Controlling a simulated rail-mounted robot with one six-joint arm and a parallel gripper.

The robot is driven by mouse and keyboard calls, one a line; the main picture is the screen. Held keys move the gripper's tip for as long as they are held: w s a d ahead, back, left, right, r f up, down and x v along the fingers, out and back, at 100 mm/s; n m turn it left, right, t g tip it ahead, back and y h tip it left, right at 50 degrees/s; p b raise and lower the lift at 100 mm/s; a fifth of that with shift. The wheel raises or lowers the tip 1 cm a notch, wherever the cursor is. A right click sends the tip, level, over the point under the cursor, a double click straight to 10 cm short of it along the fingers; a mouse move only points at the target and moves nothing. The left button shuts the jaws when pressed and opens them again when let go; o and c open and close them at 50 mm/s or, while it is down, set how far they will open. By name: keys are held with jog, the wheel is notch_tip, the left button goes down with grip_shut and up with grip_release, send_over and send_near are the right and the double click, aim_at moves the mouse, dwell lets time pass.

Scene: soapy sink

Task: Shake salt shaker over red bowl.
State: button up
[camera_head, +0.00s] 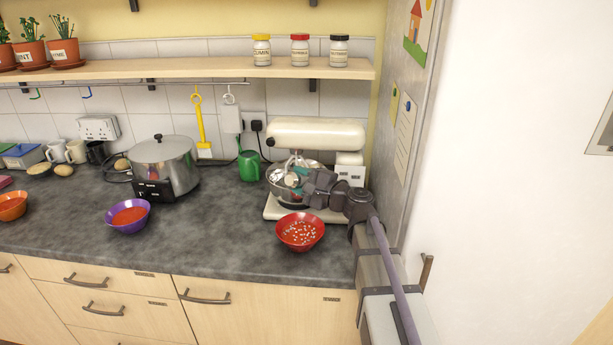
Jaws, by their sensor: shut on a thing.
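The red bowl (300,245) stands on the counter near its front edge, in front of the stand mixer. It holds red food dotted with many small white bits. My gripper (296,179) reaches in from the right, above and behind the bowl, in front of the mixer's metal bowl. It is shut on a small pale, silvery thing (291,180), which seems to be the salt shaker. The thing looks tilted, but it is small and blends with the shiny mixing bowl behind it. Its holes cannot be made out.
The cream stand mixer (318,134) is close behind my gripper. The shelf (200,72) carries jars and herb pots. The counter between the purple and red bowls is clear.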

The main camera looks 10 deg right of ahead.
jog(key=m, duration=0.2)
jog(key=r+m, duration=0.1)
jog(key=m, duration=0.1)
jog(key=shift+s+a, duration=0.3)
jog(key=shift+s, duration=0.05)
jog(key=m, duration=0.3)
jog(key=shift+s+h+p, duration=0.15)
jog(key=shift+h+p, duration=0.15)
jog(key=shift+p, duration=0.05)
jog(key=m, duration=0.3)
jog(key=shift+s+f, duration=0.1)
jog(key=shift+f, duration=0.15)
jog(key=m, duration=0.3)
jog(key=shift+d+f+m+h, duration=0.15)
jog(key=shift+d+m+h, duration=0.15)
jog(key=shift+h, duration=0.1)
jog(key=shift+m, duration=0.3)
